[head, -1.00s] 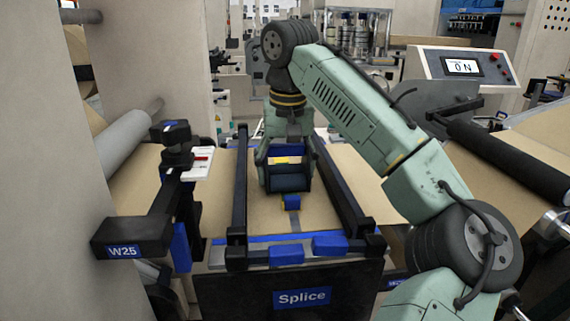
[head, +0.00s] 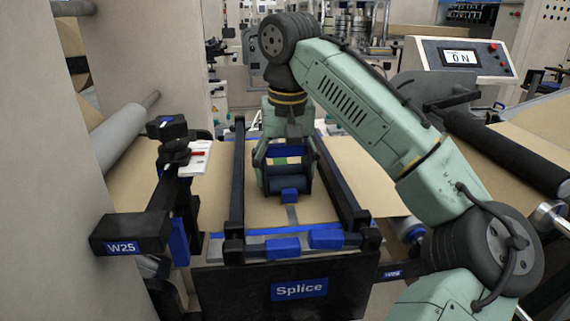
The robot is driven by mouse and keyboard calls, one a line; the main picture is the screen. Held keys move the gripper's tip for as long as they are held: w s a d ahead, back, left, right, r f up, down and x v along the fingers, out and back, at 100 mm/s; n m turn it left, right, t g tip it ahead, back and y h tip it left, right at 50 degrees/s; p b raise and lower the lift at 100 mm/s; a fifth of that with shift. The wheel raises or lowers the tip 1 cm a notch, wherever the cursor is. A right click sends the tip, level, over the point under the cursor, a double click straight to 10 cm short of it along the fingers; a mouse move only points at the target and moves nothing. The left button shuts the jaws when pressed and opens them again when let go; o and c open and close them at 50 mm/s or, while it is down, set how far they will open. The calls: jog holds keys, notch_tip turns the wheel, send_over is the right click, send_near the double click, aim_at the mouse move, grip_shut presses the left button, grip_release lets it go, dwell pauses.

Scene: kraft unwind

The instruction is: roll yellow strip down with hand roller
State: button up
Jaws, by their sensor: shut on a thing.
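My gripper (head: 287,184) is low over the brown web (head: 324,207) on the splice table, between its two dark side rails. It is shut on the hand roller, which shows as a dark cylinder between the fingers. The yellow strip cannot be made out; the gripper covers that area. A small green patch (head: 282,160) shows through the gripper. Contact between the roller and the web cannot be judged.
Dark rails (head: 237,180) and (head: 343,185) flank the web. Blue blocks (head: 282,248) and (head: 326,239) lie along the front edge above the Splice sign (head: 299,289). The W25 bracket (head: 130,247) stands at left. The display (head: 460,58) reads 0 N.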

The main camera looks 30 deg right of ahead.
jog(key=shift+s, duration=0.1)
jog(key=shift+r+p, duration=0.4)
jog(key=shift+r, duration=3.1)
